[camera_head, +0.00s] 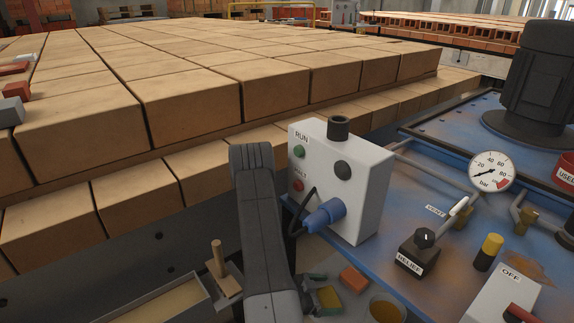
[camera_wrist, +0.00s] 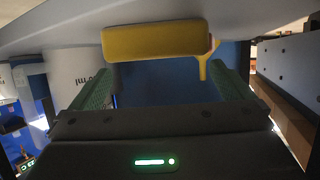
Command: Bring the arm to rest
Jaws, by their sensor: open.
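My grey arm (camera_head: 258,220) reaches down through the lower middle of the head view, in front of the brick stack. My gripper (camera_head: 318,288) is at its lower end, partly hidden by the arm. In the wrist view, my gripper (camera_wrist: 162,88) shows two green-padded fingers spread apart, with nothing held between them. A yellow bar-shaped thing (camera_wrist: 155,42) lies beyond the fingertips.
A control box (camera_head: 365,190) with a blue plug stands close right of my arm. Stacked bricks (camera_head: 190,97) fill the left. A tray (camera_head: 165,304), an orange block (camera_head: 353,279) and a cup (camera_head: 387,310) lie low. A gauge (camera_head: 491,171) stands at right.

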